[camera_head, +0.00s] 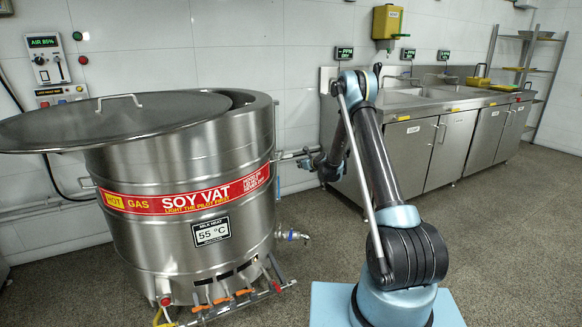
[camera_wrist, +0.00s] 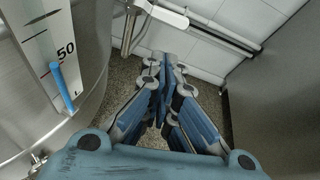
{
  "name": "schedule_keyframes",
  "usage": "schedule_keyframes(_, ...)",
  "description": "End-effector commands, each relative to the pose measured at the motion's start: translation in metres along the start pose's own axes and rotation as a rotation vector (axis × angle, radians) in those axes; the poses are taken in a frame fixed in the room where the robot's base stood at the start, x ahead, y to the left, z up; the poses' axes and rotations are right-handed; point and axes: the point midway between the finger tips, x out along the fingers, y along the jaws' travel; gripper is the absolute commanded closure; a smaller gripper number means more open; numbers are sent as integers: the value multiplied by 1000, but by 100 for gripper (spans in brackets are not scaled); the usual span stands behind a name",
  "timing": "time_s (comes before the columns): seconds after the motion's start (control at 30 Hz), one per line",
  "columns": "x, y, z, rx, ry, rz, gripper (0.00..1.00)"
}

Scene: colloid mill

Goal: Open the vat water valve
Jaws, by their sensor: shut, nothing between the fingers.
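The steel soy vat (camera_head: 190,240) stands at the left with its round lid tilted over its top. In the wrist view, a pale lever-like bar (camera_wrist: 163,12) on a pipe between vat and wall looks like the water valve handle. Its pipe shows in the head view at the vat's right side (camera_head: 291,154). My gripper (camera_wrist: 164,72) is shut and empty, with its fingertips below the bar in the wrist picture and apart from it as far as I can tell. In the head view the gripper is small and partly hidden by my arm.
A white gauge strip (camera_wrist: 50,55) marked 50 runs up the vat wall. A drain tap (camera_head: 292,235) juts from the vat's lower right. Steel sink cabinets (camera_head: 410,155) stand close right of my wrist. A wall pipe (camera_wrist: 215,30) runs behind. Open floor lies in front.

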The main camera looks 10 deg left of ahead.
Motion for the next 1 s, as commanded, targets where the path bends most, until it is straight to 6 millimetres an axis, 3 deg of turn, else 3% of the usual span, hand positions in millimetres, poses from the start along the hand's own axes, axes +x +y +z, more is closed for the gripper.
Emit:
schedule_keyframes(0.1, 20, 4, -18, 83, -25, -7, 100)
schedule_keyframes(0.3, 34, 6, -34, 163, -49, -13, 100)
schedule_keyframes(0.77, 38, 7, -36, 175, -52, -13, 100)
schedule_keyframes(1.0, 64, 6, -34, 174, -52, -13, 100)
